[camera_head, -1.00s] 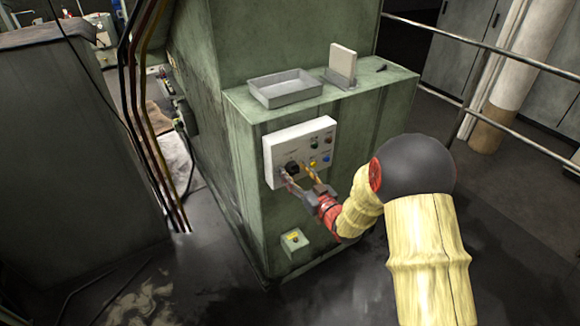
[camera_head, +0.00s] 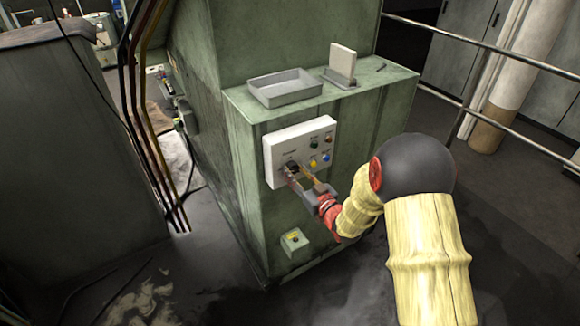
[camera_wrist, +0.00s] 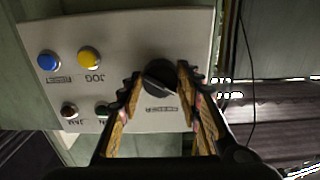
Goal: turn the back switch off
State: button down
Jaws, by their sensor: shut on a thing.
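A black rotary switch (camera_head: 293,166) sits at the lower left of a white control panel (camera_head: 276,150) on the side of the green machine. In the wrist view the switch (camera_wrist: 160,76) is a round knob between my two fingers, with a label below it too small to read surely. My gripper (camera_head: 299,175) reaches the panel from the lower right. In the wrist view my gripper (camera_wrist: 159,82) is shut on the switch, one finger on each side. The fingers hide part of the panel. The switch's exact turn angle is hard to tell.
The wrist view shows a blue button (camera_wrist: 48,61), a yellow button (camera_wrist: 88,57) and two darker ones beside the switch. A small box with a yellow button (camera_head: 293,238) is lower on the machine. A grey tray (camera_head: 285,88) sits on the ledge above; a rail (camera_head: 490,48) runs behind my arm.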

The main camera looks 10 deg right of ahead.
jog(key=shift+b, duration=0.3)
jog(key=n+b, duration=0.3)
jog(key=shift+n+b, duration=0.35)
jog(key=shift+n, duration=0.05)
jog(key=n+b, duration=0.3)
jog(key=b, duration=0.1)
jog(key=shift+n, duration=0.4)
jog(key=c, duration=1.3)
grip_release()
jog(key=shift+o, duration=0.2)
